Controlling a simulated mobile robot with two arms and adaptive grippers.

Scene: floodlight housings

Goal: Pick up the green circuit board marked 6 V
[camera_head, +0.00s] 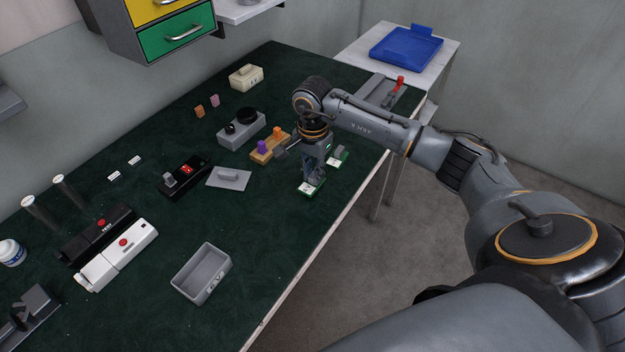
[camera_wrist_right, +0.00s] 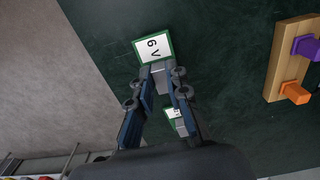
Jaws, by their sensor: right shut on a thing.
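The green circuit board marked 6 V (camera_wrist_right: 147,44) has a white label and a grey block, and lies near the front edge of the dark green table. In the head view the board (camera_head: 309,189) shows under my right gripper (camera_head: 314,176). In the right wrist view my right gripper (camera_wrist_right: 159,78) points down and is shut on the board's grey block, with a finger on each side. I cannot tell whether the board touches the table. A second green board (camera_head: 339,155) lies just behind; its label is unreadable. My left gripper is not in view.
A wooden block with purple and orange pegs (camera_head: 268,151) stands left of the gripper. A grey plate (camera_head: 229,178), a black switch box (camera_head: 184,178) and an open grey bin (camera_head: 182,283) are farther left. The table between bin and gripper is clear.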

